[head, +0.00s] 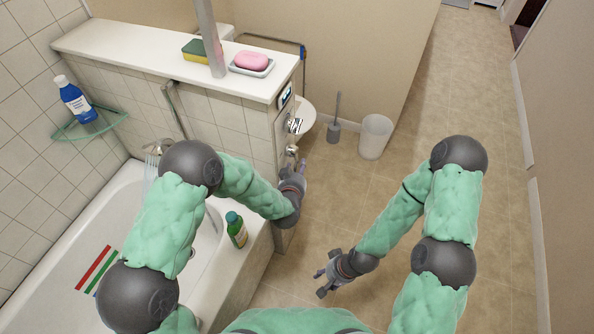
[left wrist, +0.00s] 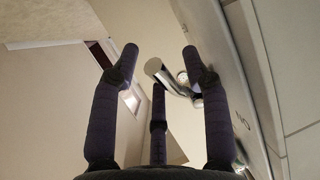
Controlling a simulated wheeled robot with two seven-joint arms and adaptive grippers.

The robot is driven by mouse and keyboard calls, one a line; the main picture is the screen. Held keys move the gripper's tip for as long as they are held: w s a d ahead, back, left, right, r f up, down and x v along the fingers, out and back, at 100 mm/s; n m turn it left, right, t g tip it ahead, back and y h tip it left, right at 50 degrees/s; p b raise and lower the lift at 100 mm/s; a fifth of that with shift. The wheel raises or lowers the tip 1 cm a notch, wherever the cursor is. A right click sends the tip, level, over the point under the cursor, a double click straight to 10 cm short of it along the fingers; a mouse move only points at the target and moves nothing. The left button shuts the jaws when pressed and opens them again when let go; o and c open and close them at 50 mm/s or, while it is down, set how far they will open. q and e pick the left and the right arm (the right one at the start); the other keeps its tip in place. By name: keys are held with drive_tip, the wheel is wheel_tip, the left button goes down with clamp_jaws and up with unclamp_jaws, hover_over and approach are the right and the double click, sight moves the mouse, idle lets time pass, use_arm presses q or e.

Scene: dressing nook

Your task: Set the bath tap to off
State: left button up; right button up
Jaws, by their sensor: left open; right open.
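A chrome lever handle (left wrist: 172,82) on a pale panel (left wrist: 222,75) shows in the left wrist view, between the fingertips of my left gripper (left wrist: 163,62). The fingers are open around it and not closed on it. Small dark lettering marks the panel. In the head view my left gripper (head: 299,172) is at the end face of the tiled half wall, just below a small chrome part (head: 291,152). A chrome fitting (head: 158,147) hangs over the bath with pale streaks like running water below it. My right gripper (head: 325,276) is open and empty above the floor.
The bathtub (head: 232,282) is at left, with a green bottle (head: 236,232) on its rim. The half wall's ledge (head: 130,58) holds a sponge (head: 196,50) and pink soap (head: 252,61). A toilet brush (head: 333,131) and bin (head: 375,136) stand behind. Floor at right is clear.

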use_arm(q)
clamp_jaws()
drive_tip(key=shift+w+d+f+n+t+h+b, duration=0.25)
drive_tip(key=shift+w+t+b, duration=0.3)
drive_tip(key=shift+t+b, duration=0.75)
drive_tip(key=shift+w+d+f+n+t+h+b, duration=0.25)
drive_tip(key=shift+w+t+b, duration=0.3)
drive_tip(key=shift+t+b, duration=0.75)
drive_tip(key=shift+w+d+f+n+t+h+b, duration=0.15)
drive_tip(key=shift+w+n+t+h+b, duration=0.3)
drive_tip(key=shift+t+b, duration=0.8)
drive_tip(key=shift+w, duration=0.15)
